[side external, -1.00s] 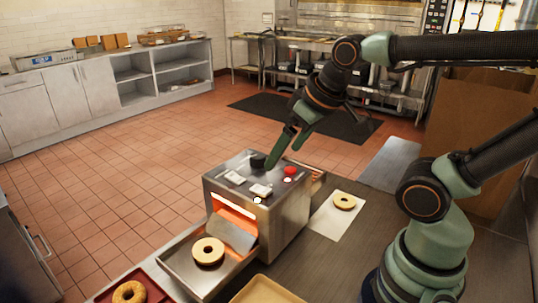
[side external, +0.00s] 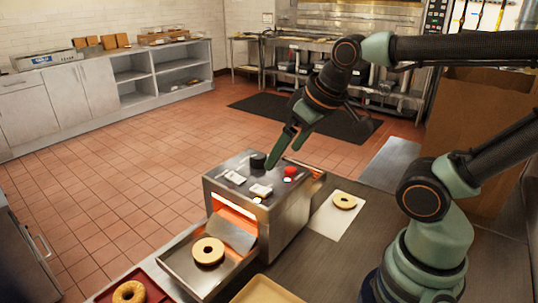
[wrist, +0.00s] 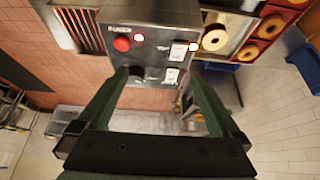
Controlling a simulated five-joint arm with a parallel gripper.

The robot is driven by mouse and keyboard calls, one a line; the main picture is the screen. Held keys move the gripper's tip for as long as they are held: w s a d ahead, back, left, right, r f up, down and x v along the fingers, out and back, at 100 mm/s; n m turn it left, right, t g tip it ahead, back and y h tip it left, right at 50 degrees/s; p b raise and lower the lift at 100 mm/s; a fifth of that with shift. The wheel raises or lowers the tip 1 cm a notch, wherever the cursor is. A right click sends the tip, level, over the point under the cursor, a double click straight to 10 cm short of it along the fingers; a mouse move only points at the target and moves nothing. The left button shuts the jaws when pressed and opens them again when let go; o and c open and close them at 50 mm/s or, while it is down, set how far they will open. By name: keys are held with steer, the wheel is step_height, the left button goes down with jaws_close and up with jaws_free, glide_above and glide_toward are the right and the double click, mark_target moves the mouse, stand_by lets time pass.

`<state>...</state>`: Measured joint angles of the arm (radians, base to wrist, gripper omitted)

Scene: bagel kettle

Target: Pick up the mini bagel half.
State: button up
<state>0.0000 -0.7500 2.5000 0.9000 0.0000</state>
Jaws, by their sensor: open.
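A cut bagel half (side external: 208,251) lies flat on the metal tray in front of the toaster; it also shows in the wrist view (wrist: 215,40). A smaller-looking bagel half (side external: 344,201) lies on white paper to the right of the toaster. I cannot tell which one is the mini half. My gripper (side external: 270,164) is over the toaster's top, close to its black knob. In the wrist view, the fingers of my gripper (wrist: 160,73) are spread apart with nothing held between them. Both bagel halves are clear of the fingers.
The steel toaster (side external: 286,225) has a glowing slot, a black knob (side external: 258,160) and a red button (side external: 290,171) on top. A browned bagel (side external: 129,292) sits on a red tray at lower left. A yellow tray (side external: 265,291) is at the front. Bare counter surrounds the paper.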

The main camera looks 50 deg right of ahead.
stand_by(0.6)
steer(key=n+g, duration=0.6)
steer(key=n, duration=1.2)
glide_above(206, 244)
steer(key=s, duration=0.2)
step_height(206, 244, down, 7)
steer(key=f, duration=0.8)
steer(key=a+f, duration=0.1)
steer(key=f, duration=0.3)
steer(key=shift+w+f, duration=0.25)
steer(key=shift+f, duration=0.05)
steer(key=c, duration=1.2)
step_height(206, 244, up, 20)
